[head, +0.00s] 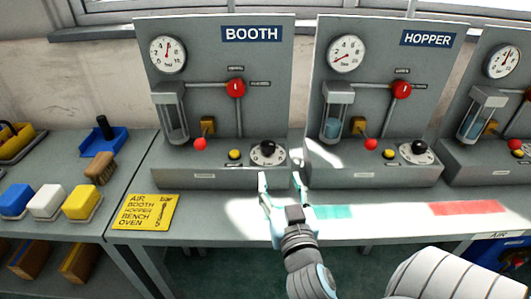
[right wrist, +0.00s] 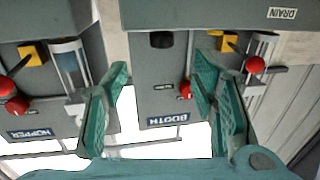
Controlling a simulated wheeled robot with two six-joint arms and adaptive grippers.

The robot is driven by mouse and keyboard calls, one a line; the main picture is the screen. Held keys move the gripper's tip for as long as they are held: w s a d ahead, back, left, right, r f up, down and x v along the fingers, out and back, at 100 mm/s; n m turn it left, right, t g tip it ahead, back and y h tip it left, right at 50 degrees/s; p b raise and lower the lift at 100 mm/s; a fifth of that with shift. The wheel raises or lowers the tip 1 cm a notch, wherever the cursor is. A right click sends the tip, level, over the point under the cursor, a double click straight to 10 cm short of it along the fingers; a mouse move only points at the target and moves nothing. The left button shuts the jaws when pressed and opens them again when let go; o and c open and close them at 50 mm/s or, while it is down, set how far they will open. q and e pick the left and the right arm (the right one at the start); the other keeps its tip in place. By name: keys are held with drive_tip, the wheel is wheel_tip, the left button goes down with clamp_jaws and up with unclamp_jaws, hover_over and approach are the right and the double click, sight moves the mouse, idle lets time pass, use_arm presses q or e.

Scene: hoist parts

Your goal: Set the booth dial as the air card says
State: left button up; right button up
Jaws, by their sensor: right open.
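The booth dial (head: 267,152) is a black knob on a pale round plate, on the ledge of the grey BOOTH panel (head: 215,60). The yellow air card (head: 148,212) lies on the bench at the left, listing AIR, BOOTH, HOPPER, BENCH, OVEN; its marks at the right are too small to read. My right gripper (head: 282,178) is open and empty, in front of and below the dial, apart from it. In the right wrist view the scene is upside down, and the black knob (right wrist: 162,40) shows between the open fingers. My left gripper is not in view.
The HOPPER panel (head: 385,75) stands to the right with its own dial (head: 418,151). A red ball lever (head: 200,144) and a yellow button (head: 235,155) sit left of the booth dial. Coloured blocks and a brush (head: 100,168) are on the left table.

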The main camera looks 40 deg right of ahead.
sight(269, 151)
drive_tip(key=b+x, duration=0.5)
drive_tip(key=shift+w+f, duration=0.2)
drive_tip(key=shift+f, duration=0.1)
drive_tip(key=b+x, duration=0.3)
drive_tip(key=shift+w, duration=0.1)
drive_tip(key=x, duration=0.5)
drive_tip(key=shift+r, duration=0.35)
drive_tip(key=shift+w+d, duration=0.15)
drive_tip(key=shift+w, duration=0.05)
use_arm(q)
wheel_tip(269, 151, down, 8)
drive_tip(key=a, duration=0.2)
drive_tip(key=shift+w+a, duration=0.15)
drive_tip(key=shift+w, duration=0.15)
use_arm(e)
drive_tip(key=shift+c, duration=0.3)
